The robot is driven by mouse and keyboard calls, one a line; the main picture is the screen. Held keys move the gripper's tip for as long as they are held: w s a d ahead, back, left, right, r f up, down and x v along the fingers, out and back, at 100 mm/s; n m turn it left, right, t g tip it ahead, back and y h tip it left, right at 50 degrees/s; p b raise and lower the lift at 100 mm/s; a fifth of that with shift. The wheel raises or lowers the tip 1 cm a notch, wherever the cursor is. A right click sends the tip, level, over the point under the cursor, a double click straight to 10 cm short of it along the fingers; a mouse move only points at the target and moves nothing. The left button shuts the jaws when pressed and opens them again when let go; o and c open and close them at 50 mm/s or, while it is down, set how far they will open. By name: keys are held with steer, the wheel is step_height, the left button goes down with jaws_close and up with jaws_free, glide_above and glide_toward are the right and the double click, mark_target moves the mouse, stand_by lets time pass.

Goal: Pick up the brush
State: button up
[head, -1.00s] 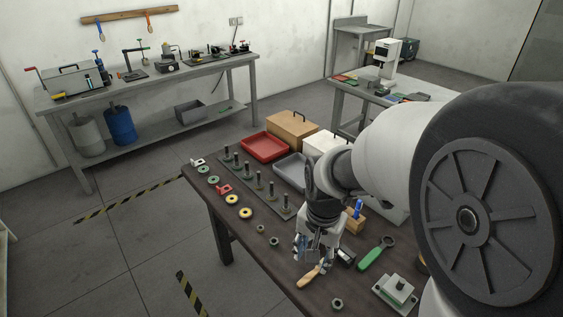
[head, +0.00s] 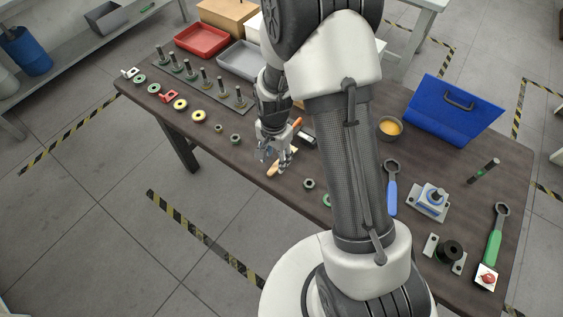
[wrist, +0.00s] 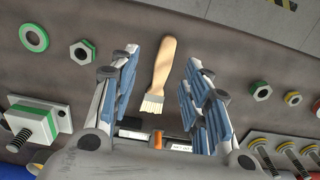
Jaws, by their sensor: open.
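The brush (wrist: 161,70) has a tan wooden handle and pale bristles. In the wrist view it lies on the dark tabletop between the two blue-padded fingers of my gripper (wrist: 160,85), handle pointing away and bristles toward the palm. The fingers are apart on either side of it and do not visibly touch it. In the head view my gripper (head: 273,150) is low over the table's front edge, with the brush handle (head: 273,169) showing just below the fingers. The rest of the brush is partly hidden there by the gripper.
Hex nuts (wrist: 82,52) and a green ring (wrist: 34,38) lie near the brush. My arm hides part of the tabletop.

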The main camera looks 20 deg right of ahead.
mark_target(274, 168)
steer(key=shift+w+a+f+b, duration=0.15)
steer(key=shift+f+b, duration=0.25)
steer(key=shift+f, duration=0.65)
steer(key=shift+w+d+f+b, duration=0.15)
steer(key=shift+f+b, duration=0.2)
steer(key=shift+f, duration=0.7)
steer(key=shift+w+a+f+b, duration=0.15)
steer(key=shift+f+b, duration=0.25)
steer(key=shift+f, duration=0.65)
steer(key=shift+r, duration=0.1)
steer(key=c, duration=1)
